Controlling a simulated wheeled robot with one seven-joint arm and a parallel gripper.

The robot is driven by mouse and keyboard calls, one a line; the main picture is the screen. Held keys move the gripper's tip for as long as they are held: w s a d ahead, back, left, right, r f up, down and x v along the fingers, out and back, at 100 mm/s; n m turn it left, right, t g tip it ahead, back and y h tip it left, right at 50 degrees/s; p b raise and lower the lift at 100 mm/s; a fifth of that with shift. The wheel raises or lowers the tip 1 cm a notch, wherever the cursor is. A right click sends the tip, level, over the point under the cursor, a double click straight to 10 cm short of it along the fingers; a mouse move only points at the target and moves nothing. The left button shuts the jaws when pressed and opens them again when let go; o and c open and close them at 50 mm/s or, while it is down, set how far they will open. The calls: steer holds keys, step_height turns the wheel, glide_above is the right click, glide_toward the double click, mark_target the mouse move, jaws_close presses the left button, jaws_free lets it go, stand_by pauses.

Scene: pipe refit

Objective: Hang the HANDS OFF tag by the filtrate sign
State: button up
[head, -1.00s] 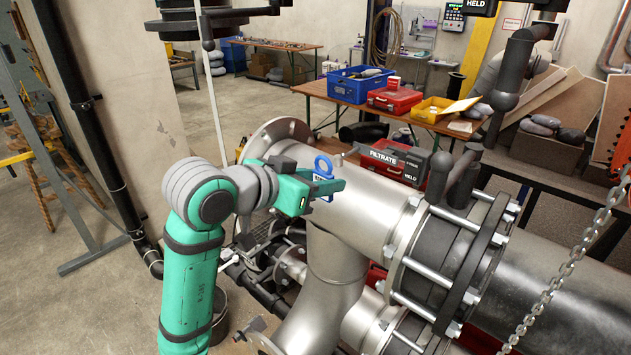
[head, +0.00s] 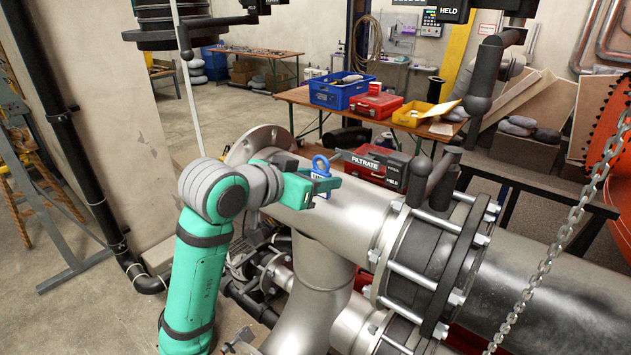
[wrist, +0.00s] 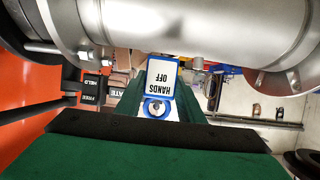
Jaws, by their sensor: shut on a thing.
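The HANDS OFF tag (wrist: 161,77) is a white plate with a blue frame and a blue ring. In the wrist view it appears upside down, held between the green jaws. In the head view the tag (head: 320,170) shows at the tip of my gripper (head: 322,186), with its ring upward. My gripper is shut on it, above the big steel pipe. The filtrate sign (head: 374,163) is a dark plate with white letters, to the right of and beyond my gripper, next to a HELD plate (head: 393,182). In the wrist view the sign (wrist: 122,92) is partly hidden by a jaw.
The large steel pipe (head: 357,212) with its bolted flange lies below and to the right of my gripper. A dark valve handle (head: 437,177) stands right of the sign. A chain (head: 560,240) hangs at the right. A table with bins (head: 338,95) stands behind.

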steer(key=shift+w+d, duration=0.9)
steer(key=shift+w, duration=0.3)
steer(key=shift+w+d+f, duration=0.35)
steer(key=shift+w+f, duration=0.05)
steer(key=shift+w, duration=0.1)
steer(key=o, duration=1.1)
steer(key=v, duration=1)
steer(key=shift+s+a, duration=0.25)
steer(key=shift+s, duration=0.1)
